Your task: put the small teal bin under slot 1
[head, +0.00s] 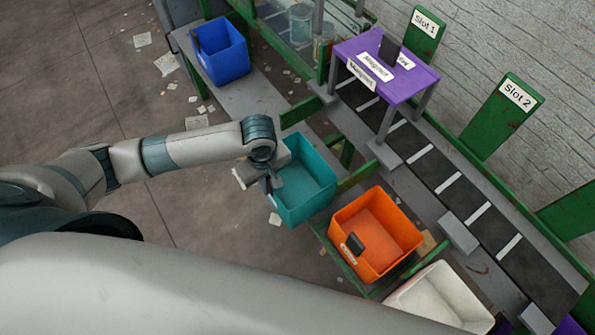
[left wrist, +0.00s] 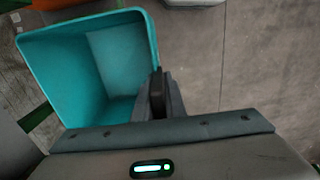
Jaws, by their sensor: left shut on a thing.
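The teal bin (head: 308,196) is open-topped and looks empty. It is near the middle of the head view, between the blue and orange bins. My left gripper (head: 272,182) is shut on its left wall. In the left wrist view the teal bin (left wrist: 72,70) fills the upper left, with the dark fingers (left wrist: 160,95) at its right rim. Whether its base rests on anything is hidden. The Slot 1 sign (head: 425,24) stands on a green board beyond the belt, at the top right. My right gripper is not in view.
A blue bin (head: 220,62) sits on a grey ledge (head: 245,100) at upper left. An orange bin (head: 378,235) and white bin (head: 437,300) lie to the lower right. A purple stand (head: 400,75) straddles the dark belt (head: 450,185). The Slot 2 sign (head: 517,95) is farther right.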

